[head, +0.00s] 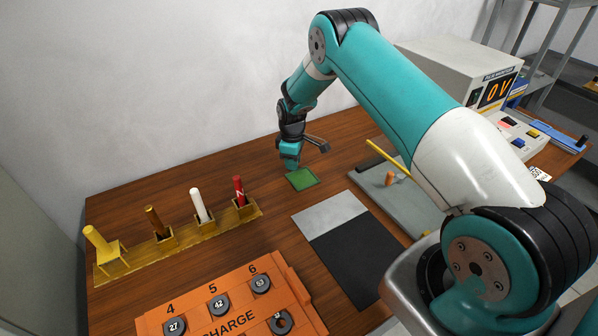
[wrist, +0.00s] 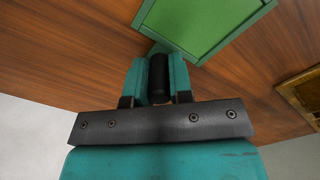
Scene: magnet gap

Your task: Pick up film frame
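The film frame, a green square panel with a lighter green inside (head: 301,179), lies flat on the wooden table near its back edge. In the wrist view it shows at the top (wrist: 200,22), with a small green tab toward my gripper. My gripper (head: 291,164) points down at the frame's far left corner. In the wrist view its two teal fingers (wrist: 158,76) stand either side of a dark upright cylinder, perhaps the frame's handle. I cannot tell whether the fingers press on it. In the head view the gripper hides this spot.
A yellow rack (head: 180,243) with several coloured rods stands left. An orange numbered tray (head: 235,312) is in front. A grey and black mat (head: 352,250) lies right of centre. A grey plate (head: 400,200) with a yellow bar and a meter box (head: 452,72) are at the right.

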